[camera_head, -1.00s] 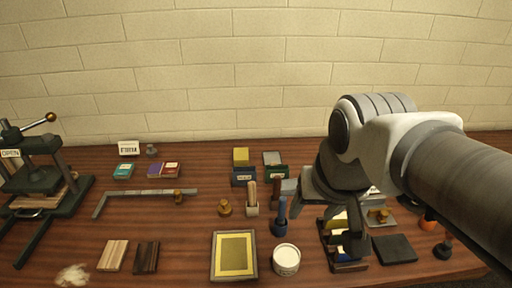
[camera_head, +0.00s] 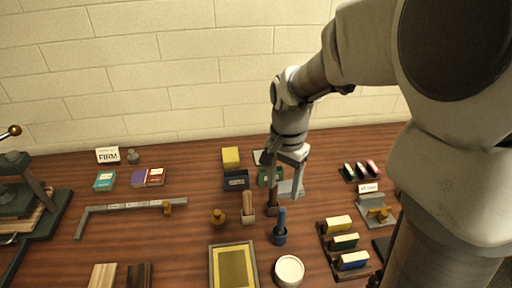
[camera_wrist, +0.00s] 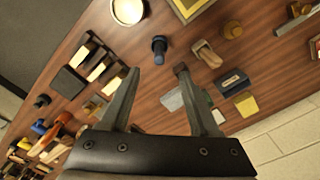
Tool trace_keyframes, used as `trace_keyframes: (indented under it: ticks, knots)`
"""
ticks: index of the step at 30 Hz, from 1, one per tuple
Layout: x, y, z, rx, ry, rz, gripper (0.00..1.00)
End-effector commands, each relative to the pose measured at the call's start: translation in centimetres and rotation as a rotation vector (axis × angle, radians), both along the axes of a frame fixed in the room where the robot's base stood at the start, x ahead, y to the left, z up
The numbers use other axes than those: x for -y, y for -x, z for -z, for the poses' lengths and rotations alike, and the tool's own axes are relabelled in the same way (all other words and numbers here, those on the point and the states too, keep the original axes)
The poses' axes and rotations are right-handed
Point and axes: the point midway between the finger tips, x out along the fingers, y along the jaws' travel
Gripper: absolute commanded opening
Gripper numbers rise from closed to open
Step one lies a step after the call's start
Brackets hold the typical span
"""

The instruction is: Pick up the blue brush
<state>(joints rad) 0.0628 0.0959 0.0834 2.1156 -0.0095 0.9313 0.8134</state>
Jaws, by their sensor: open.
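In the wrist view the blue brush (camera_wrist: 158,44) lies just beyond the gap between my fingertips, near the picture's middle. My gripper (camera_head: 282,180) is open and empty, pointing down behind the brush and above the table in the head view. In the wrist view its two fingers (camera_wrist: 158,70) spread on either side of the brush's line, apart from it.
A wooden-handled tool (camera_head: 248,203) and a brass knob piece (camera_head: 218,217) stand left of the brush. A white round pot (camera_head: 289,269) and a yellow framed tray (camera_head: 234,242) are in front. A rack of coloured blocks (camera_head: 329,232) stands right.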

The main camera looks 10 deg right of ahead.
Motion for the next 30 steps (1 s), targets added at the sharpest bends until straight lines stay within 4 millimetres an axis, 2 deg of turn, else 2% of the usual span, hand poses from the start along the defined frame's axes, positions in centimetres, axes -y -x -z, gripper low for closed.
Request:
trace_keyframes:
  ticks: [1, 3, 9, 17, 25, 30]
  knots:
    - [0.0, 0.2, 1.4, -0.006, -0.001, 0.0, 0.62]
    - [0.0, 0.1, 2.9, -0.006, -0.001, 0.0, 0.62]
    - [0.1, 0.1, 6.6, -0.004, 0.001, -0.001, 0.62]
    - [0.1, 0.0, 8.4, -0.001, 0.001, -0.002, 0.62]
    - [0.6, -0.3, 11.9, -0.004, 0.0, -0.002, 0.62]
    - [0.6, -0.4, 13.1, 0.0, 0.0, -0.001, 0.62]
